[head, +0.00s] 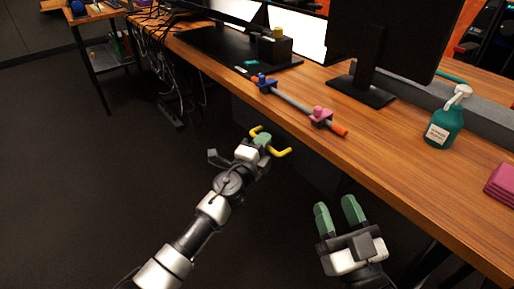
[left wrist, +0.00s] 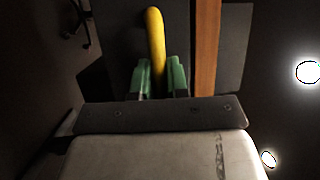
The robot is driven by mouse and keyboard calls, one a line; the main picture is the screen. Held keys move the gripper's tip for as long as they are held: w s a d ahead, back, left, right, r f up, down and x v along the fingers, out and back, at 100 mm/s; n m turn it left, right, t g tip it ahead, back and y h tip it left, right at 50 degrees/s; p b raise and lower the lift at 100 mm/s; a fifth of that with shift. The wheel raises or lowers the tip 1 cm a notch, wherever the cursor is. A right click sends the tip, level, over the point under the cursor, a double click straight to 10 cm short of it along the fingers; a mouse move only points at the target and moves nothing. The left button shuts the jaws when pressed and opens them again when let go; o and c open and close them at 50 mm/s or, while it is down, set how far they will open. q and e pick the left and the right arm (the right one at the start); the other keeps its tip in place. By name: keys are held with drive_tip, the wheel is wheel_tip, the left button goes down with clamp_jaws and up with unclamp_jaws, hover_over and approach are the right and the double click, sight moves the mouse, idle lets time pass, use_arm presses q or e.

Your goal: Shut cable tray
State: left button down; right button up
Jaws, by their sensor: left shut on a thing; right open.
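A yellow handle (head: 284,152) sits just below the front edge of the wooden desk, in front of a dark panel (head: 318,172) that appears to be the cable tray. My left gripper (head: 262,140) is shut on the handle's middle and hides that part. In the left wrist view the yellow handle (left wrist: 156,35) runs between the green fingers of my left gripper (left wrist: 160,78), with the dark panel (left wrist: 125,30) behind it. How far the tray stands open I cannot tell. My right gripper (head: 336,211) is open and empty, in front of the desk edge.
On the desk (head: 400,174) stand a monitor (head: 375,50), a teal spray bottle (head: 445,124) and a rod (head: 294,102) with blue and pink clamps. Loose cables (head: 172,78) hang under the desk's far end. The floor at left is clear.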

use_arm(q)
drive_tip(key=shift+r, duration=0.1)
drive_tip(key=c, duration=1.5)
unclamp_jaws()
drive_tip(key=o, duration=0.4)
drive_tip(key=shift+w+d, duration=0.15)
drive_tip(key=shift+d, duration=0.05)
drive_tip(key=shift+c, duration=0.2)
